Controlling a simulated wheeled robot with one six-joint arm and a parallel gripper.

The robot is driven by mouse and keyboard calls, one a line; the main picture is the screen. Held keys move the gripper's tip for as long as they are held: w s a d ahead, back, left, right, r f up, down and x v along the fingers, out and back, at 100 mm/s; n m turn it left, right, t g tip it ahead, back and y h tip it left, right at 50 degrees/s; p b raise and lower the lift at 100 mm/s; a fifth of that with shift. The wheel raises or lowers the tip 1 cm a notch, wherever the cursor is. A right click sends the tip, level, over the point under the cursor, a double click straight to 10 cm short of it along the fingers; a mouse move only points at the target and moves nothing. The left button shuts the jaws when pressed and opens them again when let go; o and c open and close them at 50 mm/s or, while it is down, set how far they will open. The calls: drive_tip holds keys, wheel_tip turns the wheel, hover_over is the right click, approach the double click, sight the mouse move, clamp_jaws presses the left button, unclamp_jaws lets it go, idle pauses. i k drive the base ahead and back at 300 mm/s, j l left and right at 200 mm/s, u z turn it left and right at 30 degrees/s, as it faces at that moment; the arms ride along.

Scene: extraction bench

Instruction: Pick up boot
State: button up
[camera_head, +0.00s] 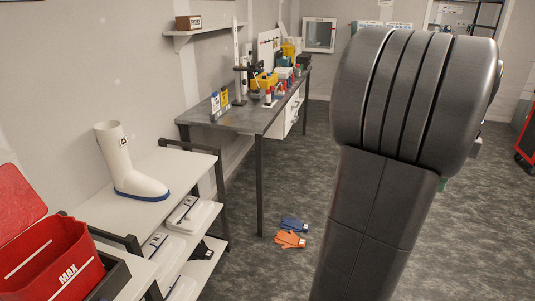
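A white boot (127,165) with a blue sole stands upright on a low white-topped shelf bench at the left. Its toe points right, and a small dark label is near the top of its shaft. Nothing touches it. My arm fills the right of the view, well to the right of the boot. My gripper does not show in this view.
A red bin (58,262) marked MAX stands at the lower left, near the boot. A grey workbench (232,119) with bottles and tools is behind. Orange gloves (289,240) and blue gloves (294,224) lie on the open floor. White cases sit under the shelf top.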

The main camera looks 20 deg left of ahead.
sight(129, 182)
drive_tip(key=i+u, duration=0.4)
drive_tip(key=i+l+u, duration=0.15)
drive_tip(key=i+u, duration=0.25)
drive_tip(key=i+l+u, duration=0.25)
drive_tip(key=i+u, duration=0.35)
drive_tip(key=u, duration=0.25)
drive_tip(key=i+u, duration=0.2)
drive_tip(key=u, duration=0.25)
drive_tip(key=i+l+u, duration=0.15)
drive_tip(key=u, duration=0.3)
drive_tip(key=i+l+u, duration=0.15)
drive_tip(key=u, duration=0.35)
drive_tip(key=i+l+u, duration=0.25)
drive_tip(key=u, duration=0.15)
drive_tip(key=i+l+u, duration=0.2)
drive_tip(key=l+u, duration=0.2)
